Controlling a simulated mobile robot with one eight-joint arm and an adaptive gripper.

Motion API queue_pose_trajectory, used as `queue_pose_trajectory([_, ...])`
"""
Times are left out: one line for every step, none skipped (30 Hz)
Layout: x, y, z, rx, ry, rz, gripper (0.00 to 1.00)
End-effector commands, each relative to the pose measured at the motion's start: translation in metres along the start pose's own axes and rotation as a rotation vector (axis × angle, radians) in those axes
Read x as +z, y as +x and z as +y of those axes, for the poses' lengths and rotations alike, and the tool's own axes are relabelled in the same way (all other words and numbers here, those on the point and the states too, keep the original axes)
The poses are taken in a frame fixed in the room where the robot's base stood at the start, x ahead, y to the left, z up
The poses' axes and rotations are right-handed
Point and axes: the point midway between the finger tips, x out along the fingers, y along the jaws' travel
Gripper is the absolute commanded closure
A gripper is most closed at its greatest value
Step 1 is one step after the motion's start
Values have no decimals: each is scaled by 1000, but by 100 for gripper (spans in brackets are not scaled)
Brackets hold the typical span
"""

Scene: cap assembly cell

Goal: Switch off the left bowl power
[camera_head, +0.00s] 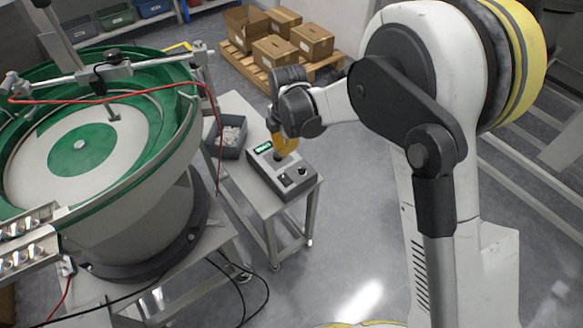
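The left bowl (38,165) is a large round feeder with a green rim and a pale, green-ringed floor, at the left. A grey control box (283,169) sits on a small side table right of the bowl. It has a lit green display (263,147), a dark switch (286,180) and a dark knob (303,171). My gripper (284,148) reaches down from the right, its yellowish end over the far part of the box. The fingers are small and partly hidden, so I cannot tell whether they touch the box or how far apart they are.
A grey bin with white parts (229,141) stands behind the box on the side table (240,184). Cardboard boxes (275,47) sit on a pallet behind. Cables (240,268) hang between the bowl's stand and the side table. The floor (345,230) to the right is clear.

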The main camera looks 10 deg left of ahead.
Motion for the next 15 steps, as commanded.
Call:
queue_pose_trajectory([-2, 2, 1, -3, -14, 2, 100])
queue_pose_trajectory([-3, 3, 1, -4, -20, 2, 100])
queue_pose_trajectory([-3, 4, 2, -5, -23, 3, 100])
queue_pose_trajectory([-3, 4, 2, -5, -24, 3, 100])
queue_pose_trajectory([-3, 4, 2, -5, -24, 3, 100])
queue_pose_trajectory([-3, 4, 2, -5, -24, 3, 100])
queue_pose_trajectory([-3, 4, 2, -4, -23, 2, 100])
queue_pose_trajectory([-3, 4, 2, -4, -23, 2, 100])
queue_pose_trajectory([-3, 4, 2, -4, -23, 2, 100])
queue_pose_trajectory([-3, 4, 2, -4, -22, 2, 100])
queue_pose_trajectory([-3, 4, 2, -4, -22, 2, 100])
queue_pose_trajectory([-3, 5, 1, -4, -22, 2, 100])
queue_pose_trajectory([-3, 6, 1, -4, -22, 2, 100])
queue_pose_trajectory([-3, 8, 2, -4, -22, 2, 100])
queue_pose_trajectory([-2, 11, 2, -4, -21, 2, 100])
